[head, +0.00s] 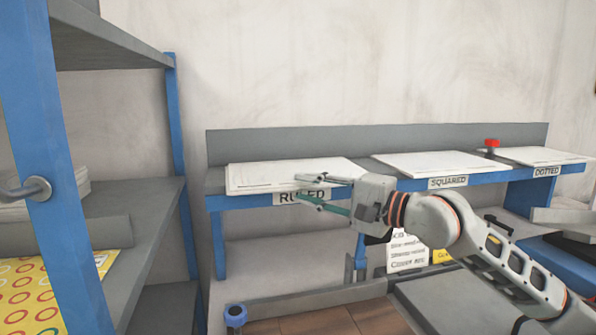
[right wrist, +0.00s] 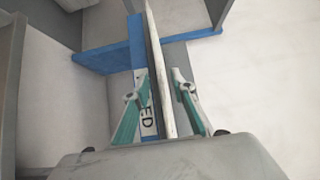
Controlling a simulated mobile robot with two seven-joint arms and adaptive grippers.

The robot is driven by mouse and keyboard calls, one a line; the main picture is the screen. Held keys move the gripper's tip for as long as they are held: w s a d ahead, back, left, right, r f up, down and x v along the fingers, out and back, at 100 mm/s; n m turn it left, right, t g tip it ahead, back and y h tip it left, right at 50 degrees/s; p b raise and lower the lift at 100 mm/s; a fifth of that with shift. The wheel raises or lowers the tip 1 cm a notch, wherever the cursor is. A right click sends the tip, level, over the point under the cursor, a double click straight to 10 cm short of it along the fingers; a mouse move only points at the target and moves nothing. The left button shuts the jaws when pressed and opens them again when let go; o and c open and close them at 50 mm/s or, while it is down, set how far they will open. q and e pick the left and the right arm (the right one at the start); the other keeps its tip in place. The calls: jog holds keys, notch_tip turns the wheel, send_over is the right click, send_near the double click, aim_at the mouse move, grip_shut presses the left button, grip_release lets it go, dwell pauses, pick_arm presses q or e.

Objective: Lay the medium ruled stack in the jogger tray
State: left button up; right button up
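The ruled stack (head: 275,174) is a flat pile of white sheets on the shelf above the RULED label (head: 288,198), and its edge (right wrist: 158,70) shows in the right wrist view. My right gripper (head: 305,187) is at the stack's front right edge, one finger above and one below. In the right wrist view its fingers (right wrist: 160,96) are spread on both sides of the stack edge, with gaps showing. My left gripper is out of view. I cannot make out a jogger tray for certain.
White stacks lie above the SQUARED (head: 430,164) and DOTTED labels. A red-topped knob (head: 491,143) stands between them. A grey shelf rack with blue posts (head: 52,190) stands close on the left, holding a yellow patterned sheet (head: 30,290). Grey and blue equipment is at the lower right.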

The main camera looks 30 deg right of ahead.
aim_at(298, 186)
jog(key=p+x, duration=0.1)
jog(key=x, duration=0.4)
jog(key=shift+s+a+r, duration=0.1)
jog(key=shift+r, duration=0.05)
jog(key=shift+w+a, duration=0.1)
jog(key=shift+w, duration=0.15)
jog(key=shift+c, duration=0.4)
grip_shut()
